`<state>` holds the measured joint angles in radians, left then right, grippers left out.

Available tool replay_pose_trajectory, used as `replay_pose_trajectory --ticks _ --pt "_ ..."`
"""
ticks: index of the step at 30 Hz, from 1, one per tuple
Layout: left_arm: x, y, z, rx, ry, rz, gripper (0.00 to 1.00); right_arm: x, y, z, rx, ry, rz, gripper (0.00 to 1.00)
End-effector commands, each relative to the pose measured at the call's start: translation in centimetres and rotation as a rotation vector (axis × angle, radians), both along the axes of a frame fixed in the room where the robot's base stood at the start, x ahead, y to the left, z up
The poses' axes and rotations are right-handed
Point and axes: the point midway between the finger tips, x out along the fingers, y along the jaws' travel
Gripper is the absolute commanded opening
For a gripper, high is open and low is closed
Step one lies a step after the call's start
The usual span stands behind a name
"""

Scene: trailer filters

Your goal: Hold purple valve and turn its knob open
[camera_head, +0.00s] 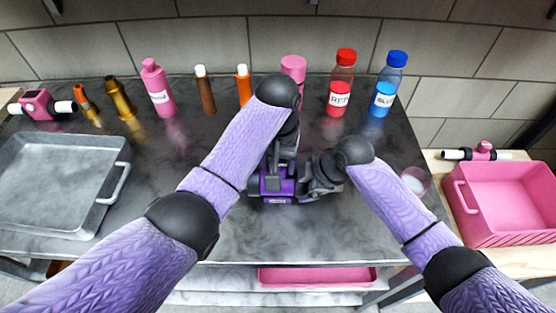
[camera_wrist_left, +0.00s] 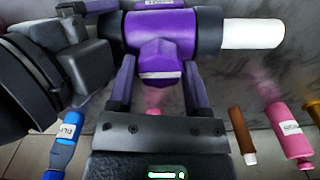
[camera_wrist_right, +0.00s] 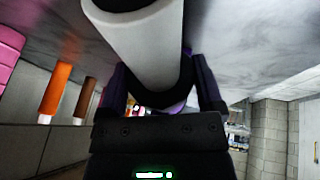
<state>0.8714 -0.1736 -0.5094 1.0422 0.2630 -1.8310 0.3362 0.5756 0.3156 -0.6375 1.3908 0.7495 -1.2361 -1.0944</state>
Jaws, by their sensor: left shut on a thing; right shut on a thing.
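The purple valve (camera_head: 277,188) is at the middle of the dark table, partly hidden by my grippers. In the left wrist view the valve body (camera_wrist_left: 160,30) lies crosswise, with a white pipe end (camera_wrist_left: 252,33) to the right. Its purple knob (camera_wrist_left: 165,60) sits between the two fingers of my left gripper (camera_wrist_left: 160,75), which is shut on it. My right gripper (camera_head: 308,183) comes in from the right and is shut on the valve's other end. In the right wrist view that white pipe end (camera_wrist_right: 140,45) passes between its fingers, hiding much of the valve.
A red bottle (camera_head: 341,85), a blue bottle (camera_head: 387,85) and several pink, brown and orange items line the table's back. A grey tray (camera_head: 60,180) is at left, a pink crate (camera_head: 470,212) at right. The front table is clear.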

Motion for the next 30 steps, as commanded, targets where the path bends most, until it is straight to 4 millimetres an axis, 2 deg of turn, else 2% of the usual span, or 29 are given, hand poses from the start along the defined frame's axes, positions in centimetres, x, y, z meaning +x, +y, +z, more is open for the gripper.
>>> replay_pose_trajectory --ticks 1,2,6,7,17,20,23,30 --pt "0.13 0.00 0.13 -0.001 -0.007 0.001 0.04 -0.13 0.01 -0.11 -0.002 0.004 0.002 0.03" --pt "0.13 0.00 0.13 -0.001 -0.007 0.001 0.67 -0.13 0.02 -0.11 -0.002 0.004 0.002 0.03" --pt "0.09 0.00 0.09 -0.001 -0.005 0.001 0.96 -0.11 0.01 -0.09 -0.001 0.004 0.001 0.03" --pt "0.08 -0.01 0.08 -0.001 -0.004 0.000 0.99 -0.10 0.01 -0.09 -0.001 0.004 0.001 0.03" --pt "-0.05 -0.10 -0.02 -0.003 0.002 -0.004 0.99 -0.05 0.04 -0.05 0.000 0.002 0.001 0.03" --pt "-0.06 -0.09 -0.03 -0.002 0.002 -0.058 0.99 -0.03 0.04 -0.04 0.000 0.001 0.000 0.03" --pt "-0.03 -0.03 -0.01 0.000 0.001 -0.248 0.99 -0.02 0.04 -0.03 0.000 0.001 0.000 0.03" --pt "0.04 0.09 0.01 0.002 0.001 -0.993 0.99 -0.01 0.03 -0.01 0.000 0.000 0.000 0.03"
